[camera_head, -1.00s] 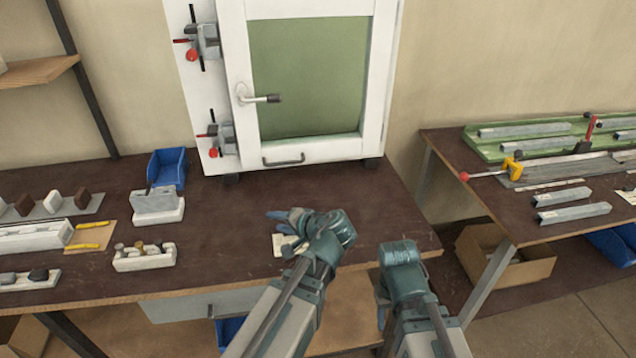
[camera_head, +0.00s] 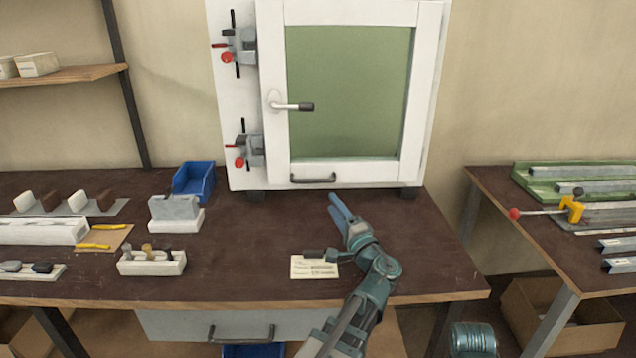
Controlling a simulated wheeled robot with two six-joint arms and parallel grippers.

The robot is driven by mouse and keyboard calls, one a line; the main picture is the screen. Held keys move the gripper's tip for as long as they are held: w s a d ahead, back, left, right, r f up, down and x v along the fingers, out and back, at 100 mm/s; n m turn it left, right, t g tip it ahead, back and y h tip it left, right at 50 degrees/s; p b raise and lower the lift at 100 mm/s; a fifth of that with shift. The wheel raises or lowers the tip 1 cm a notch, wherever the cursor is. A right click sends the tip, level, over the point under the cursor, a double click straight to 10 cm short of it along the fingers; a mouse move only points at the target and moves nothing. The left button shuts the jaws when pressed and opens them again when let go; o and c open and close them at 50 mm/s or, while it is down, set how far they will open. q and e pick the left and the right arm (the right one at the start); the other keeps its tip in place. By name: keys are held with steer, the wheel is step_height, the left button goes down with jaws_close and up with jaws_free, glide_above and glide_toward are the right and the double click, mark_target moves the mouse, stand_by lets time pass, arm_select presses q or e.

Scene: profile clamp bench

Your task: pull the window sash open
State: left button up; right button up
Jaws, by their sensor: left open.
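The window sash (camera_head: 424,80) is a white frame around a green pane (camera_head: 350,90). It sits flush in its white outer frame (camera_head: 241,180), standing upright at the back of the brown bench, and looks closed. A lever handle (camera_head: 290,106) with a dark grip points right on its left stile. A dark bow pull (camera_head: 313,179) is on the bottom rail. My left gripper (camera_head: 333,203) is open and empty above the bench, below and in front of the sash, its blue fingers pointing up toward it. My right gripper is out of view; only part of my right arm shows at bottom.
Two red-tipped clamps (camera_head: 240,45) (camera_head: 247,150) are on the outer frame's left side. A paper label (camera_head: 313,267) lies on the bench (camera_head: 240,240). A blue bin (camera_head: 194,181) and small blocks stand left. Another bench with metal profiles stands right.

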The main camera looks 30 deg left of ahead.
mark_target(316, 181)
arm_select(q)
steer(key=p+x, duration=0.1)
steer(key=x, duration=1)
steer(key=shift+w+a+p, duration=0.25)
steer(key=shift+p, duration=0.1)
steer(key=shift+c, duration=0.2)
jaws_close()
stand_by(0.7)
